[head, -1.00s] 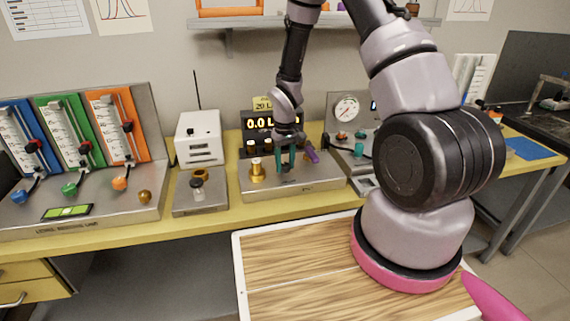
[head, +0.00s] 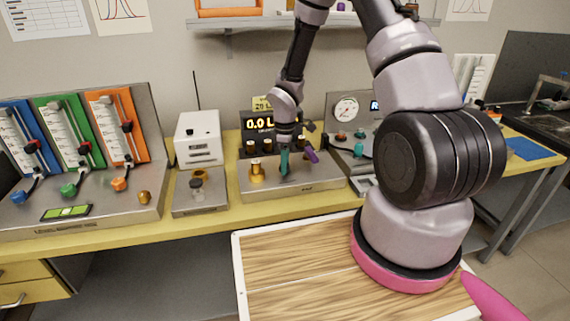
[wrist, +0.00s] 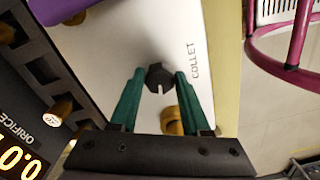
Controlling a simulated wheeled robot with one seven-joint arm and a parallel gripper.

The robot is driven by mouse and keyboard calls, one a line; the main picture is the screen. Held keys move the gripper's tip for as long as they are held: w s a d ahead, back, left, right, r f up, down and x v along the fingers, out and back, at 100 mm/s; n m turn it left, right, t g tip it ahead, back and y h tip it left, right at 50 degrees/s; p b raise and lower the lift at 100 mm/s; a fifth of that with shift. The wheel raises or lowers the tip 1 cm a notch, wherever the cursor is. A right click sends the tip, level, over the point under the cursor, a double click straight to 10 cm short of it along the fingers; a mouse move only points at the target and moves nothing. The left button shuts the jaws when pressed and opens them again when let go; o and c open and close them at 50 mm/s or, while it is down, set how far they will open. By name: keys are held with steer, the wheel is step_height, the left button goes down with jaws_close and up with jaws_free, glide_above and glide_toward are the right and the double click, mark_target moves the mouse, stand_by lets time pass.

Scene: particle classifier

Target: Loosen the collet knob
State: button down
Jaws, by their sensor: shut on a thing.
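The collet knob (wrist: 159,77) is a small dark knob with a pale slot. It stands on the light panel beside the printed word COLLET in the wrist view. My gripper (wrist: 158,84) has its teal fingertips on either side of this knob and is shut on it. In the head view my gripper (head: 285,163) points down at the metal instrument box (head: 313,187), and its fingers mostly hide the knob.
A brass fitting (head: 257,173) stands just left of my gripper, and a purple lever (head: 311,155) is close on the right. The digital display (head: 259,126) is behind. A gauge unit (head: 346,108) stands further right.

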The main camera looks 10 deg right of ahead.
steer(key=shift+w+n, duration=0.1)
steer(key=shift+n, duration=0.9)
steer(key=shift+c, duration=1.8)
jaws_free()
step_height(320, 180, up, 11)
steer(key=shift+f, duration=0.1)
